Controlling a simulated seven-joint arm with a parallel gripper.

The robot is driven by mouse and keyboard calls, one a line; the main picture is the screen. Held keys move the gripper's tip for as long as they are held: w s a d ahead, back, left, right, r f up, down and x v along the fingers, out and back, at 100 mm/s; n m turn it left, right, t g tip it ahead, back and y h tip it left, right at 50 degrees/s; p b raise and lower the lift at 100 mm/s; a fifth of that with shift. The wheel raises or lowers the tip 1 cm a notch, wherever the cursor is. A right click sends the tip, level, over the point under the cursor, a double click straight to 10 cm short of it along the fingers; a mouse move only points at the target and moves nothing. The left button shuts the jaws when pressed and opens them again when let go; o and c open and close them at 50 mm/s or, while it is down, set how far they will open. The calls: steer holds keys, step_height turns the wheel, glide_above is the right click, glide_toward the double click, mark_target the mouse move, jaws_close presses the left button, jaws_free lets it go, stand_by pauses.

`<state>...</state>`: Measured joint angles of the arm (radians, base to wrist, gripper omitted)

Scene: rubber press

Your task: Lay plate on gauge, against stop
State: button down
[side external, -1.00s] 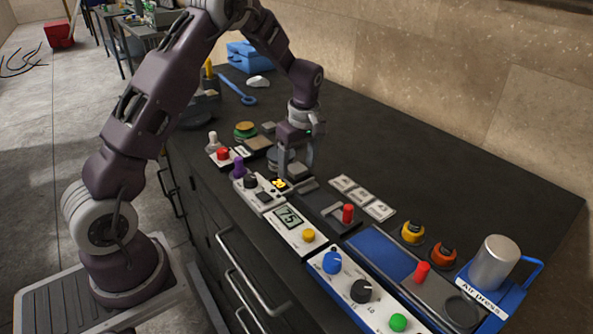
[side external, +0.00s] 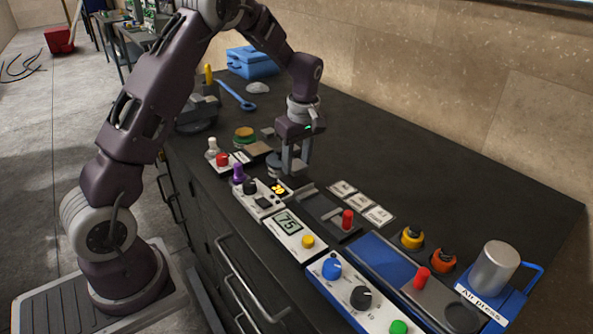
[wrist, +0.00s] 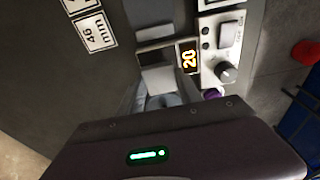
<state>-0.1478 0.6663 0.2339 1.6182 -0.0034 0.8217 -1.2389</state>
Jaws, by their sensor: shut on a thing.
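My gripper (side external: 295,170) points down just behind the yellow "20" display, with its fingers shut on the plate. The plate is mostly hidden between the fingers in the side view. In the wrist view a light grey flat piece (wrist: 158,77) shows at the fingers and looks like the plate. A dark bed with a slide and a red knob (side external: 325,212), which looks like the gauge, lies to the right of my gripper. A raised bar (side external: 306,189) at its left end may be the stop. The plate appears apart from this bed.
The "20" unit (side external: 262,195) and the "75" unit (side external: 290,230) stand along the front edge. White size cards (side external: 361,203) lie behind the dark bed. The blue air press (side external: 490,275) stands at the right. The bench behind my gripper is clear.

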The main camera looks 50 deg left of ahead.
step_height(320, 180, up, 6)
steer(key=shift+w+r, duration=0.1)
glide_above(317, 204)
steer(key=f, duration=0.9)
steer(key=shift+d+f, duration=0.35)
steer(key=shift+f, duration=0.35)
steer(key=c, duration=0.8)
jaws_free()
steer(key=shift+f, duration=0.1)
